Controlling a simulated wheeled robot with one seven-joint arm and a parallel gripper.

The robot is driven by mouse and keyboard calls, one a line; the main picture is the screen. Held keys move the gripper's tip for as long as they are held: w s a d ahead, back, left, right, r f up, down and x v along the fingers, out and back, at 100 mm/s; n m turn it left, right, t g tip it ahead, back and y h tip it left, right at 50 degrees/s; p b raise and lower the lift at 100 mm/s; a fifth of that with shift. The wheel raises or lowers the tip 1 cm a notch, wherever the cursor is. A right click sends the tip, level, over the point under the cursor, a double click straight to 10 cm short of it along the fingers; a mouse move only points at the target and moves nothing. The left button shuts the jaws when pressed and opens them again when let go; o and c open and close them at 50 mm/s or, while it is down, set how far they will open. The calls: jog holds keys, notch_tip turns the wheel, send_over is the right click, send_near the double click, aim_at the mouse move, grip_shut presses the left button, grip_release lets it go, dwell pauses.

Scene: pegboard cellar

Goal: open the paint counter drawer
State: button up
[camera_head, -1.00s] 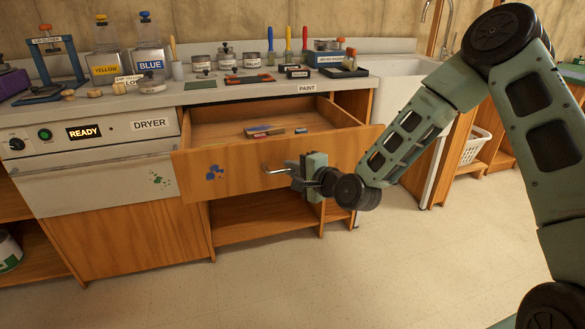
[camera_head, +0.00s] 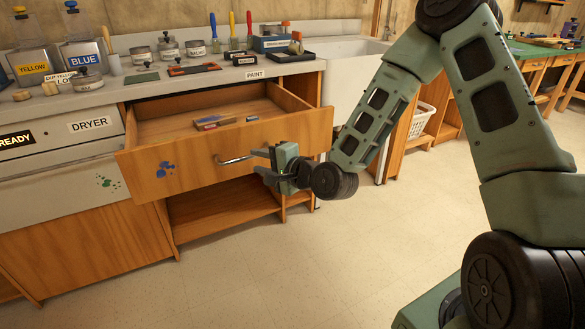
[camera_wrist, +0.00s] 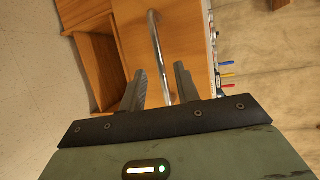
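The paint counter drawer (camera_head: 190,172) is pulled well out, its wooden front standing clear of the counter below the PAINT label (camera_head: 255,75). Its inside shows, with a few small items (camera_head: 215,122) in it. The metal bar handle (camera_head: 232,160) is on the front. My gripper (camera_head: 257,162) is at the right part of the handle. In the wrist view the handle (camera_wrist: 155,35) runs between the two spread fingers of my gripper (camera_wrist: 160,70), with gaps on both sides. Where the handle's near end meets the front is hidden by my gripper.
The dryer (camera_head: 60,155) is left of the drawer. An open shelf (camera_head: 220,205) lies below it. Jars, paint containers and tools stand on the counter (camera_head: 135,88). A white laundry basket (camera_head: 421,118) is at right. The floor in front (camera_head: 270,270) is clear.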

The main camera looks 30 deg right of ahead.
jog(key=p+v, duration=1.1)
jog(key=p, duration=0.1)
jog(key=shift+s, duration=0.35)
jog(key=shift+d, duration=0.1)
jog(key=s+a+r+n+g+h+p, duration=0.1)
jog(key=s+a+r+n+g+p, duration=0.4)
jog(key=a+n+g, duration=0.7)
jog(key=s+r+n+g+h+p, duration=0.2)
jog(key=s+r+n+h, duration=0.2)
jog(key=s+r+n, duration=0.5)
jog(key=s+r, duration=0.8)
jog(key=s, duration=0.2)
jog(key=shift+a+r+n+g+h, duration=0.25)
jog(key=shift+a+n+g+h, duration=0.05)
jog(key=shift+n, duration=0.1)
jog(key=shift+w, duration=0.1)
